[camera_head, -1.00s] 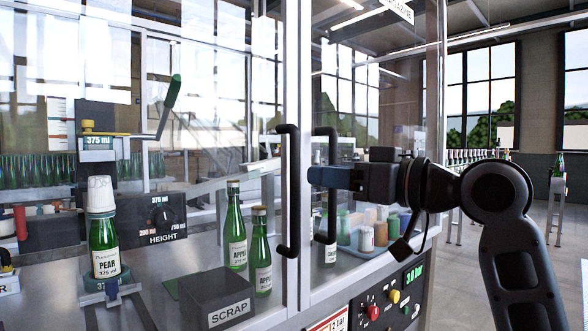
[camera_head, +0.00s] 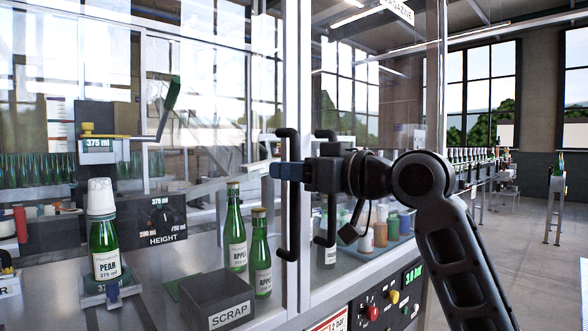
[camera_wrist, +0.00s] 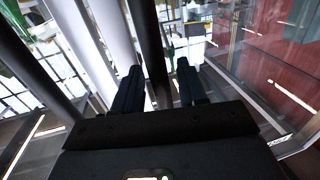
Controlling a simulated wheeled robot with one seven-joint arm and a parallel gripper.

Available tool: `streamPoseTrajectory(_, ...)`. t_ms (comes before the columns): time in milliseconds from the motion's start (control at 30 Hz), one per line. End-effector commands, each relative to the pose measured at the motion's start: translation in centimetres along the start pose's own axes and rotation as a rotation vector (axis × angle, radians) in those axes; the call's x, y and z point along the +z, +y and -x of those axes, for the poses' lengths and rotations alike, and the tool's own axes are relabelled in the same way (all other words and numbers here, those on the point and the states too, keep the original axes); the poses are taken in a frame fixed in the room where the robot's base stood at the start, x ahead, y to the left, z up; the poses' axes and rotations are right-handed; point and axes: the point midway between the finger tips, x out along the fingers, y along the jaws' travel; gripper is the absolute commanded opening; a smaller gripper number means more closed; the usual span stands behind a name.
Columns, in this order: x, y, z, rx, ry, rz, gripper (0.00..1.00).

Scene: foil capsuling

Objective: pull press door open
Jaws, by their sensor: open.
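The press door (camera_head: 225,110) is a clear glass panel in a metal frame, and it looks closed. Its upright black bar handle (camera_head: 292,225) is at the panel's right edge. My gripper (camera_head: 282,172) is at the middle of this handle, with its blue fingertips level with the bar. In the wrist view, my open gripper (camera_wrist: 158,75) has one finger on each side of a dark bar (camera_wrist: 151,45), which runs between them. I cannot tell whether either finger touches it.
A second black handle (camera_head: 326,236) on the neighbouring glass panel stands just right, partly hidden by my gripper. Behind the glass are green bottles (camera_head: 236,235), a SCRAP box (camera_head: 215,298) and a capped PEAR bottle (camera_head: 104,240). A control panel (camera_head: 385,298) lies below right.

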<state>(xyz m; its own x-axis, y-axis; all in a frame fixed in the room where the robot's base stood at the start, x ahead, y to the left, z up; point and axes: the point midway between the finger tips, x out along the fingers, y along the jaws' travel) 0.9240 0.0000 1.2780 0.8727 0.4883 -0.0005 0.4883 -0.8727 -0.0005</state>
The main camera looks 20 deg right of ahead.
Motion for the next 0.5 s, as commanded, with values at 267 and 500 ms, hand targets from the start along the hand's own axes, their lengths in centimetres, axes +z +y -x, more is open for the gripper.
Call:
streamPoseTrajectory(267, 0.01, -0.01, 0.03, 0.0, 0.0, 0.0, 0.24)
streamPoseTrajectory(500, 0.01, -0.01, 0.04, 0.0, 0.0, -0.001, 0.01)
